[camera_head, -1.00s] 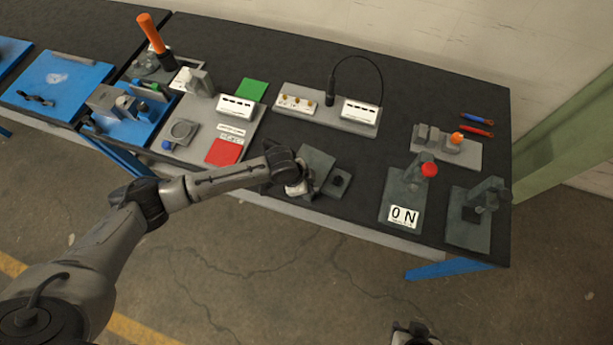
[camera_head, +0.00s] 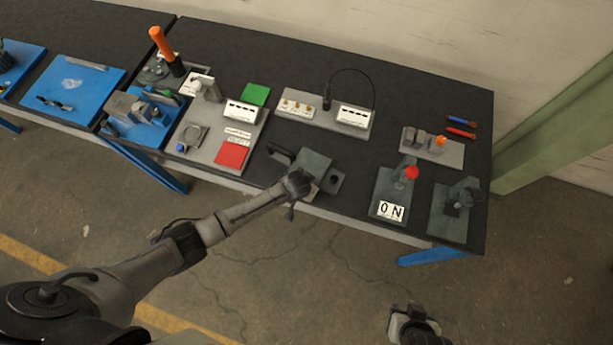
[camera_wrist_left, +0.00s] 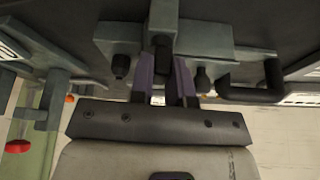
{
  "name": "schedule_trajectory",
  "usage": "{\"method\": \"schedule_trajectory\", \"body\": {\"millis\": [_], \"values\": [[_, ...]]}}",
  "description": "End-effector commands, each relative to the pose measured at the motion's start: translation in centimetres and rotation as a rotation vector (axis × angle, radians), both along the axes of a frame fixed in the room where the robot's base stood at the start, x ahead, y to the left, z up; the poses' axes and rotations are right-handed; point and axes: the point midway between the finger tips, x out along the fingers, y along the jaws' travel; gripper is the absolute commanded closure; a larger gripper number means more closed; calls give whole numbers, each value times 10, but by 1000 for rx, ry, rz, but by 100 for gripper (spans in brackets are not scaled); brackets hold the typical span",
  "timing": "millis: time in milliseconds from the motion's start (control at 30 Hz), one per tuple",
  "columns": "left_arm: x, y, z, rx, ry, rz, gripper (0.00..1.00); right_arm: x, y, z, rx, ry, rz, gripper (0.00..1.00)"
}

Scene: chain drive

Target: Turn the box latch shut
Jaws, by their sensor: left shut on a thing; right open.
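The dark grey box (camera_head: 322,161) sits at the front edge of the black table in the head view. The wrist of my left arm covers part of it and hides the fingertips there. In the left wrist view my left gripper (camera_wrist_left: 164,82) has its purple fingers closed on a small dark piece, which looks like the box latch (camera_wrist_left: 162,48). The latch's exact angle cannot be told. My right gripper (camera_head: 413,325) is open and empty, low in the head view, away from the table above the floor.
A dark handle (camera_head: 280,153) stands just left of the box. A grey panel with a red square (camera_head: 232,154) lies farther left. A plate with an ON label (camera_head: 391,210) and red knob stands to the right. Bare table lies between.

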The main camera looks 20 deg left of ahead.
Motion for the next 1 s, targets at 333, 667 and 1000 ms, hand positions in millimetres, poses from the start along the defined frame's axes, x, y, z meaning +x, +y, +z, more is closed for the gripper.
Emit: {"method": "schedule_trajectory", "body": {"millis": [333,667,1000], "values": [[0,-2,1,-1,0,124,100,0,-1,12,-4,0,3,57],[0,-1,0,1,-1,147,100,0,0,13,1,0,-1,57],[0,-1,0,0,0,146,74,0,2,13,7,1,-4,57]]}}
